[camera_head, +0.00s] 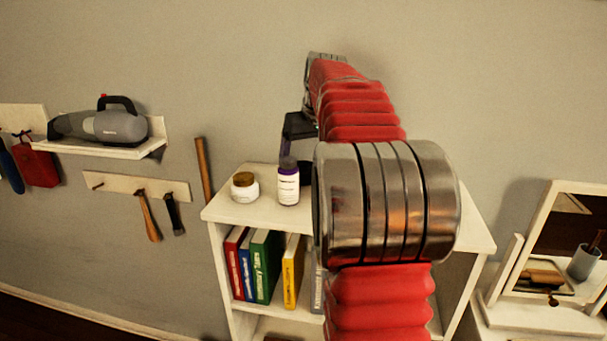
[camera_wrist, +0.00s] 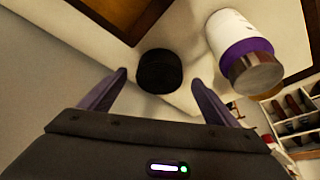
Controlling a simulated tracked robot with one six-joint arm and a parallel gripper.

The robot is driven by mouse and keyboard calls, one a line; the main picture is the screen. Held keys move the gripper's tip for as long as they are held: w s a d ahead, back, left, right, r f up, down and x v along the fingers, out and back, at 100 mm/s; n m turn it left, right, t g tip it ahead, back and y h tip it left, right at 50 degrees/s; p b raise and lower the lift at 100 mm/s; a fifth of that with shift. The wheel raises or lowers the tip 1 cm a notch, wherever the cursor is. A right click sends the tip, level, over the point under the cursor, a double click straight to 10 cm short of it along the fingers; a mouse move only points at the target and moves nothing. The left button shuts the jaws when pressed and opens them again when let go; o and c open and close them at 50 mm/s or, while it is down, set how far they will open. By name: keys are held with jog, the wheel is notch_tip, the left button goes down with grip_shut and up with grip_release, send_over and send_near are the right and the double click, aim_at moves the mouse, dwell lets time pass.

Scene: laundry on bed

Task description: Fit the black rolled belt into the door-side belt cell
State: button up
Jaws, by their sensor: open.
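The black rolled belt (camera_wrist: 160,71) appears as a dark round coil on a pale surface in the wrist view. My gripper (camera_wrist: 159,78) is open, with one dark purple finger on each side of the coil in that view. I see no finger touching it, and the height gap is hard to judge. In the head view my gripper (camera_head: 298,128) is a dark shape above the bookshelf top, partly hidden by my arm. A white divided organizer (camera_wrist: 291,128) shows at the wrist view's right edge; I cannot tell which cell is the door-side belt cell.
A white bottle with a purple band (camera_head: 288,184) stands close to my gripper, also in the wrist view (camera_wrist: 236,45). A jar with a brown lid (camera_head: 244,188) stands left of it on the bookshelf (camera_head: 223,212). A mirror unit (camera_head: 550,260) is at right.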

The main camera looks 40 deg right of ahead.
aim_at(305, 169)
jog(key=shift+x, duration=0.8)
jog(key=shift+c, duration=0.4)
jog(key=c, duration=1.2)
jog(key=shift+r, duration=0.15)
jog(key=shift+c, duration=0.2)
notch_tip(305, 169, up, 10)
jog(key=shift+s, duration=0.1)
